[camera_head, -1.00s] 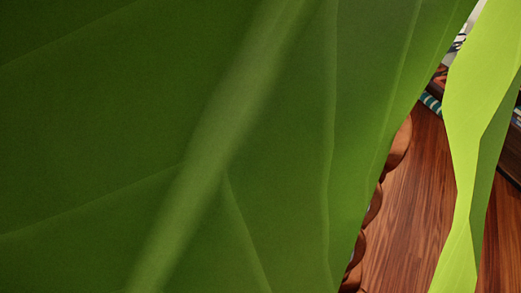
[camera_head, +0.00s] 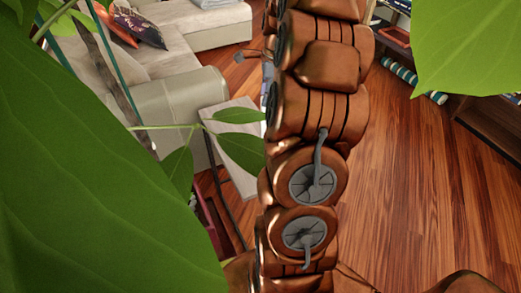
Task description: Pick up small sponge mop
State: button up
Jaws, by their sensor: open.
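I cannot make out a small sponge mop in the head view. My copper-coloured arm runs up the middle of the picture and hides much of what lies behind it. What looks like part of my gripper (camera_head: 252,57) sticks out to the left behind the upper arm, over the floor near the sofa. It is open, and the rest of it is hidden by the arm. I see nothing held in it.
Large green leaves (camera_head: 90,190) cover the left side, and another leaf (camera_head: 470,45) hangs at the top right. A light sofa (camera_head: 180,105) with cushions (camera_head: 135,25) stands at the left. A striped roll (camera_head: 412,82) lies near the dark shelf (camera_head: 492,125). Wooden floor (camera_head: 420,190) is open at right.

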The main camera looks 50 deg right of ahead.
notch_tip(320, 180, down, 8)
jog(key=a+p, duration=0.1)
jog(key=p, duration=0.2)
jog(key=shift+r, duration=0.25)
jog(key=shift+w+a, duration=0.1)
grip_shut()
dwell(0.3)
